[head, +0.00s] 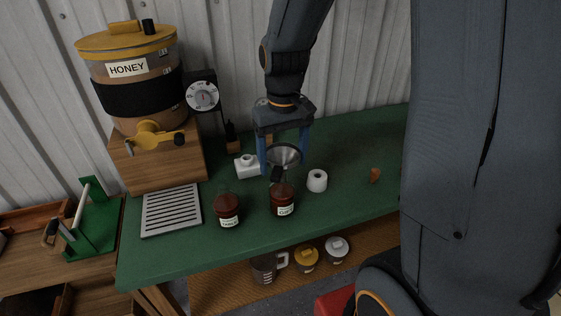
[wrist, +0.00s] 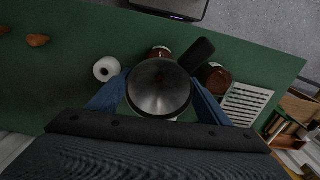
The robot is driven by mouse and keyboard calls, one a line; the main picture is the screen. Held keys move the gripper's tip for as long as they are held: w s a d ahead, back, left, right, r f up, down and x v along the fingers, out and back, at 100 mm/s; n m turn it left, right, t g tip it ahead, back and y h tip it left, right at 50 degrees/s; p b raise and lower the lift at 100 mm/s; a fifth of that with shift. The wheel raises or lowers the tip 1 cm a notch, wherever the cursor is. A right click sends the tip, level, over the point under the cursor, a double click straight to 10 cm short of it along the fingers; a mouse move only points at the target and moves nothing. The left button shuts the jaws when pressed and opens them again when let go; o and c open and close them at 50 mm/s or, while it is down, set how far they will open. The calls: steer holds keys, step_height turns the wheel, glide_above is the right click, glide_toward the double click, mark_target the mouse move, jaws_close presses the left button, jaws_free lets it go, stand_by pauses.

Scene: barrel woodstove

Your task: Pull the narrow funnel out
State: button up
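The metal funnel (head: 284,155) has a round, wide-mouthed steel cone and a black handle. It sits upright above a dark red labelled jar (head: 283,202); its spout is hard to make out. My gripper (head: 284,160) points down with its blue fingers spread wide, one on each side of the cone. In the wrist view the funnel (wrist: 160,88) fills the space between the fingers, and its black handle (wrist: 197,55) points up and right. I cannot tell whether the fingers press on the cone or only stand beside it. The cone hides most of the jar in the wrist view.
A second labelled jar (head: 228,210) stands left of the funnel's jar, and a white roll (head: 317,180) stands right. A honey tank (head: 135,75), a slotted drip tray (head: 171,210) and a dial (head: 203,95) are to the left. The green tabletop (head: 345,160) is mostly clear at right.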

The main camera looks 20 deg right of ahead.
steer(key=c, duration=0.7)
steer(key=shift+o, duration=0.2)
steer(key=shift+r+p, duration=1.1)
steer(key=shift+r, duration=0.05)
steer(key=shift+r+p, duration=1.2)
steer(key=shift+r, duration=0.15)
steer(key=shift+r, duration=0.1)
steer(key=shift+r+p, duration=1.25)
steer(key=shift+r, duration=0.15)
